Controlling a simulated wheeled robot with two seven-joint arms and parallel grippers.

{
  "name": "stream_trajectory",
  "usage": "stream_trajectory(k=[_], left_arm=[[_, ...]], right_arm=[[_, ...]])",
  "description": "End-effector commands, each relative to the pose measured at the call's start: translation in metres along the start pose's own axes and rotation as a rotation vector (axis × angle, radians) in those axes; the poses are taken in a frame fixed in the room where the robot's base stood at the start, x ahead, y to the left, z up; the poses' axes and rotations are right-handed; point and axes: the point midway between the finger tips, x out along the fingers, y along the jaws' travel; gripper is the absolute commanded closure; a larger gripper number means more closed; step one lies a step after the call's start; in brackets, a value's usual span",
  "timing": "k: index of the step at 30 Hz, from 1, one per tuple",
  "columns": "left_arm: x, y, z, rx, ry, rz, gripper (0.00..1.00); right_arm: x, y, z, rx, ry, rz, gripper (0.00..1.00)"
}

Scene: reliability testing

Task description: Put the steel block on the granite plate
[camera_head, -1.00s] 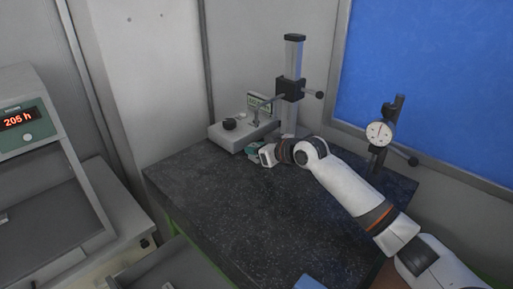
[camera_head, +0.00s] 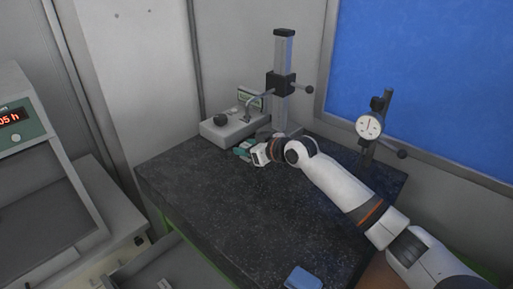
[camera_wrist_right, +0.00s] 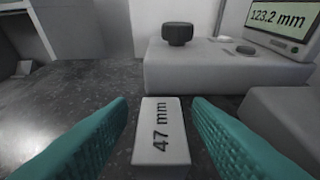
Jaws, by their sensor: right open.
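My right gripper (camera_head: 243,151) is open near the back of the plate, in front of the grey gauge. Its teal fingers (camera_wrist_right: 160,135) are on either side of the block, with gaps visible on both sides. In the head view the block cannot be made out by the gripper. My left gripper is not in view.
A grey gauge base with a black knob (camera_head: 228,131) and a tall column stand (camera_head: 284,70) are at the back. A dial indicator stand (camera_head: 370,127) is at the back right. A blue object (camera_head: 303,278) lies at the front edge. The plate's left and middle are clear.

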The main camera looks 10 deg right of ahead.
Motion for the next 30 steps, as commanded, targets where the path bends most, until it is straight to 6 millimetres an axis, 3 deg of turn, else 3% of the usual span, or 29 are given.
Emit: stream_trajectory(k=[18, 30], left_arm=[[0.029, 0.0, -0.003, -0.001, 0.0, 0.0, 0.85], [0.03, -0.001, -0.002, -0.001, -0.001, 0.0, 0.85]], right_arm=[[-0.109, -0.001, -0.002, -0.003, 0.0, -0.002, 0.55], [-0.119, 0.0, 0.0, 0.0, 0.0, 0.0, 0.55]])
